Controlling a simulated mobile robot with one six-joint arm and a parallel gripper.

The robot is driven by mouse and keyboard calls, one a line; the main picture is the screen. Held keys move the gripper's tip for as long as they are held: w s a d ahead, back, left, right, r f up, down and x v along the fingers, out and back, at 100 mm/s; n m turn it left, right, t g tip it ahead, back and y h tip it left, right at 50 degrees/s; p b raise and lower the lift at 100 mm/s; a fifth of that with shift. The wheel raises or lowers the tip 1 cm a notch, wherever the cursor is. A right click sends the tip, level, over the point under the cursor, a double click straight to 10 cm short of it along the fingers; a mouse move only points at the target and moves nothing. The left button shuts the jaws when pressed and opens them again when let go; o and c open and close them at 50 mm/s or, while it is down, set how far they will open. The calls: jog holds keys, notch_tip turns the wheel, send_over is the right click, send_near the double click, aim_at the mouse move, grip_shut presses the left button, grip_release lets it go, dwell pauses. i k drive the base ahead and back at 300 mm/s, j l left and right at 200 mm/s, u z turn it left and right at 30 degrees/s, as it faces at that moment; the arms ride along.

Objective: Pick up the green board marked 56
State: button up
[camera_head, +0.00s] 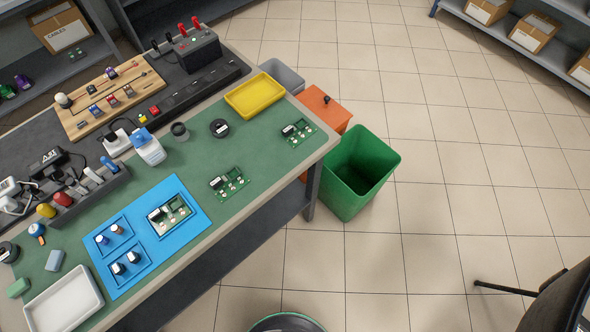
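Three green circuit boards lie on the workbench. One board (299,132) is near the bench's right end, below the yellow tray. A second board (230,183) lies on the green mat near the front edge. A third board (170,215) sits in a recess of the blue tray (188,190). The markings on the boards are too small to read, so I cannot tell which is 56. My gripper is not in view.
A white-and-blue bottle (149,148) stands behind the blue tray. A green bin (356,175) and an orange box (325,106) stand beside the bench.

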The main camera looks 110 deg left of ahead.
aim_at(163, 219)
jog(key=z, duration=0.45)
jog(key=j+z, duration=0.1)
jog(key=z, duration=0.8)
jog(key=k+j+z, duration=0.1)
jog(key=z, duration=1.2)
jog(key=k+z, duration=0.1)
jog(key=z, duration=1.25)
jog(key=l+z, duration=0.2)
jog(key=z, duration=0.3)
jog(key=k+l+z, duration=0.1)
jog(key=z, duration=0.35)
jog(key=l+z, duration=0.1)
jog(key=z, duration=0.4)
jog(key=l+z, duration=0.1)
jog(key=z, duration=0.35)
jog(key=l+z, duration=0.1)
jog(key=z, duration=0.4)
jog(key=i+z, duration=0.1)
jog(key=z, duration=0.35)
jog(key=l+z, duration=0.1)
jog(key=z, duration=0.4)
jog(key=i+j, duration=0.05)
